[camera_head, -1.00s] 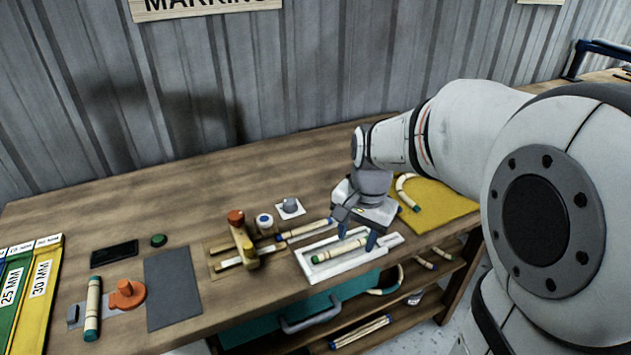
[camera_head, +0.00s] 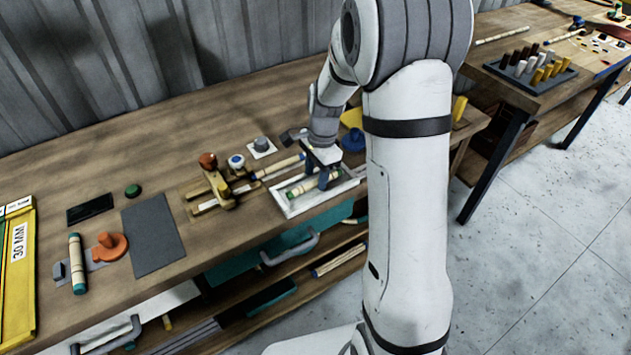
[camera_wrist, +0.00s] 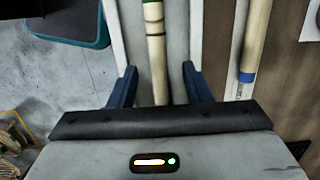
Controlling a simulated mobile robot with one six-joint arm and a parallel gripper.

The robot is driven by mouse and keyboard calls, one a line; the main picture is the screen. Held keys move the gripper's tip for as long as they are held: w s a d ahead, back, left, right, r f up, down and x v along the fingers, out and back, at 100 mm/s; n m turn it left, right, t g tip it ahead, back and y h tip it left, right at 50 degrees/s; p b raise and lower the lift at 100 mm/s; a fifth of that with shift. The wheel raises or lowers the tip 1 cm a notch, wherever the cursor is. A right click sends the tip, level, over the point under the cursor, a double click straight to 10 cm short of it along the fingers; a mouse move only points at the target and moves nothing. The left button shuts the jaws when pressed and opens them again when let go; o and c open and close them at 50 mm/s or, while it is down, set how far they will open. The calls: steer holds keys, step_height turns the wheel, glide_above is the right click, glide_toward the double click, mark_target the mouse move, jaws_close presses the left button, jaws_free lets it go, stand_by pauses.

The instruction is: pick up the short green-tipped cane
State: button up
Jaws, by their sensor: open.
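A short green-tipped cane (camera_head: 302,188) lies in a white tray (camera_head: 290,211) on the bench, partly hidden by my gripper in the head view. My gripper (camera_head: 317,177) is over the tray at the cane's right part, pointing down, with its blue fingers apart. In the wrist view the pale cane (camera_wrist: 156,45) with its green band runs between the two open fingers (camera_wrist: 159,72), with a gap on each side. The cane's near end is hidden behind the gripper body. I cannot tell how far the fingertips are above the tray floor.
A blue-tipped cane (camera_wrist: 255,40) lies beside the tray. A wooden clamp-like fixture (camera_head: 217,186) stands left of it. Another thicker green-tipped cane (camera_head: 77,262) lies at far left near an orange knob (camera_head: 108,245).

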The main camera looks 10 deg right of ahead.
steer(key=shift+a+f, duration=0.1)
steer(key=shift+f, duration=0.6)
steer(key=shift+c, duration=0.6)
jaws_close()
